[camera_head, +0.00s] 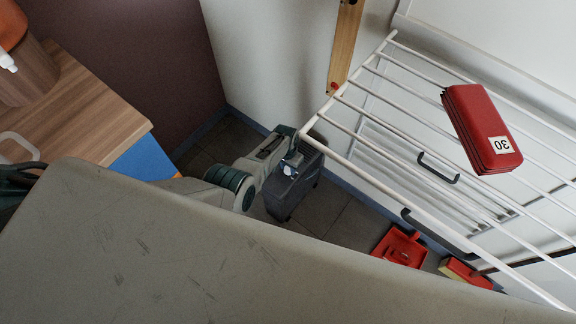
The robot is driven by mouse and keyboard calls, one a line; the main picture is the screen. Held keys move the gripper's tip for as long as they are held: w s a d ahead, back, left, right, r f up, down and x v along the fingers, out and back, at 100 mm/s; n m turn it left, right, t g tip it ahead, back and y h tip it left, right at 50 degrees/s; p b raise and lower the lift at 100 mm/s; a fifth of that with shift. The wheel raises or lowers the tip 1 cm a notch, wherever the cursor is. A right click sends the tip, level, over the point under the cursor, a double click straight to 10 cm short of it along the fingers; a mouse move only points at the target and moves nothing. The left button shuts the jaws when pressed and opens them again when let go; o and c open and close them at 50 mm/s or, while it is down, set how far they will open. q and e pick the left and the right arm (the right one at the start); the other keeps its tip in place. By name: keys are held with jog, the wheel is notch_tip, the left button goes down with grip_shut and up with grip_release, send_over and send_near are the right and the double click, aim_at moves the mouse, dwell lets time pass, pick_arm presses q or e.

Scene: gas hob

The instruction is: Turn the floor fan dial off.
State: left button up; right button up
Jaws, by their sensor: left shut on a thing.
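The floor fan (296,191) is a dark grey box standing on the tiled floor against the wall, near the picture's middle. A small pale blue-white part shows at its top (289,170), and this seems to be the dial. My left arm reaches in from the left, and my left gripper (288,157) is at the top of the fan. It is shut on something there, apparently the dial. The fingers are small and dark, and the gripper partly hides the dial, so its setting cannot be read. My right gripper is not in view.
A white wire rack (346,162) juts out right of the fan, with a red case (480,130) marked 30 on it. A red dustpan (400,247) and a red and yellow thing (465,272) lie low on the right. A wooden worktop (90,110) is at left.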

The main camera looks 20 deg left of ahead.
pick_arm(q)
jog(key=shift+n, duration=0.7)
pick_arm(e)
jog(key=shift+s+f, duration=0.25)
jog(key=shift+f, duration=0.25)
pick_arm(q)
jog(key=o, duration=1)
jog(key=shift+c, duration=0.2)
